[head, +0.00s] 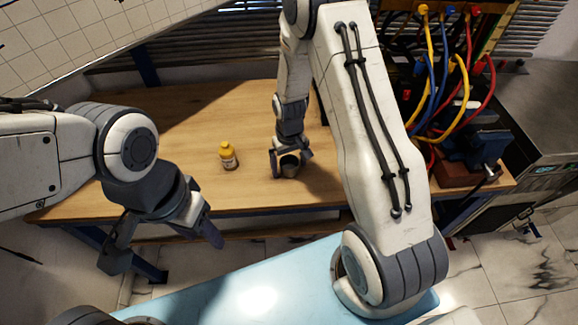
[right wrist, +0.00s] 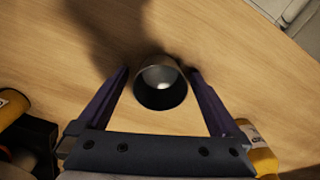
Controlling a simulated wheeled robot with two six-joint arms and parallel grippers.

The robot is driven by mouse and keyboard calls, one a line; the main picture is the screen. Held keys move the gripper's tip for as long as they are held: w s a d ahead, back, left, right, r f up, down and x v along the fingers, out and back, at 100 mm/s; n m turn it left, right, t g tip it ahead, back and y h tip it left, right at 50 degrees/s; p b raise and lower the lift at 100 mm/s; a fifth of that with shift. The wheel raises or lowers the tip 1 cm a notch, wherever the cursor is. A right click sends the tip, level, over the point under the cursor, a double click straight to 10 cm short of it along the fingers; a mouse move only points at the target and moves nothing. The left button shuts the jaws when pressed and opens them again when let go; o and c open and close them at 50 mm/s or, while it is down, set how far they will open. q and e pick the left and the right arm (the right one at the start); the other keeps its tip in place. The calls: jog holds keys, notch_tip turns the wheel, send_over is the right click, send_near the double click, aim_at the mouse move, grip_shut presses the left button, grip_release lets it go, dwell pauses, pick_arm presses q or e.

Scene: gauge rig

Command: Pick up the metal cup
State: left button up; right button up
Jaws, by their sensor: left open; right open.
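The metal cup (head: 289,171) is small and dark grey and stands on the wooden table. In the right wrist view the cup (right wrist: 161,92) shows its round opening between my fingers. My right gripper (head: 290,158) is open around the cup, with one finger on each side. In the right wrist view a gap shows between each finger of the right gripper (right wrist: 159,72) and the cup. My left gripper (head: 163,245) is open and empty in front of the table's near edge, well away from the cup.
A yellow-capped bottle (head: 228,157) stands on the wooden table (head: 190,115), left of the cup. A rig with red, blue and yellow cables (head: 440,95) stands at the right. The table left of the bottle is clear.

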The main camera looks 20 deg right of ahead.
jog(key=c, duration=1.4)
jog(key=shift+r, duration=0.1)
notch_tip(320, 180, up, 4)
jog(key=shift+w+r+b, duration=0.1)
jog(key=shift+b, duration=0.3)
pick_arm(q)
notch_tip(320, 180, down, 2)
jog(key=shift+f+b, duration=0.1)
jog(key=shift+b, duration=0.5)
pick_arm(e)
jog(key=s+d+r, duration=0.6)
jog(key=d, duration=0.4)
jog(key=shift+r, duration=0.3)
